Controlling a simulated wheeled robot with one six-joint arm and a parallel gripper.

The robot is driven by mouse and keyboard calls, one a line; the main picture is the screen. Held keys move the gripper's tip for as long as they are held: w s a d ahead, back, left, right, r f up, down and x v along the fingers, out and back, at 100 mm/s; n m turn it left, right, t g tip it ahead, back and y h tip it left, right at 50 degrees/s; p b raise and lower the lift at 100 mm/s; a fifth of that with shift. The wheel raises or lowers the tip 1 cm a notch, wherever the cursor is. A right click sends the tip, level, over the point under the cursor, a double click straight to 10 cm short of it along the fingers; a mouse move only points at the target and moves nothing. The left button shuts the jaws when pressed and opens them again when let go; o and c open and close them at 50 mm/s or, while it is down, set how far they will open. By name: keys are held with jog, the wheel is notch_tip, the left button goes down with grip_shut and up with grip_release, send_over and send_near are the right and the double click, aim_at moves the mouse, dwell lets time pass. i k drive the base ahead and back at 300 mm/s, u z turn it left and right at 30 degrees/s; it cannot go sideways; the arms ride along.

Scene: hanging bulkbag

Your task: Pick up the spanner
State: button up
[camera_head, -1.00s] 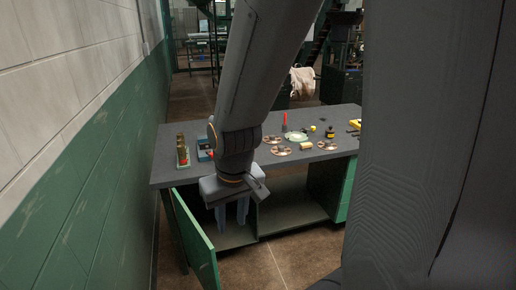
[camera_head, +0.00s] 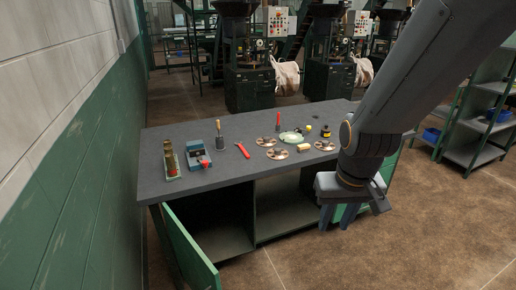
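I cannot make out a spanner for certain in the head view. A short red tool (camera_head: 242,150) lies on the grey workbench (camera_head: 215,180), and a red-handled item (camera_head: 278,121) is near its back edge; neither is clearly a spanner. My gripper (camera_head: 337,217) points down in front of the bench's right part, with its two fingers apart and nothing seen between them. My arm hides the right end of the bench top, so anything lying there is out of sight.
On the bench are a rack of cylinders (camera_head: 171,163), a blue box (camera_head: 197,155), a brush-like tool (camera_head: 219,138), several discs (camera_head: 277,154), a pale green dish (camera_head: 290,138) and a yellow block (camera_head: 304,148). A green cabinet door (camera_head: 190,252) hangs open. Shelving (camera_head: 481,128) stands at right.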

aim_at(246, 154)
jog(key=i, duration=1.65)
jog(key=u, duration=0.75)
jog(key=i, duration=0.5)
jog(key=z, duration=0.05)
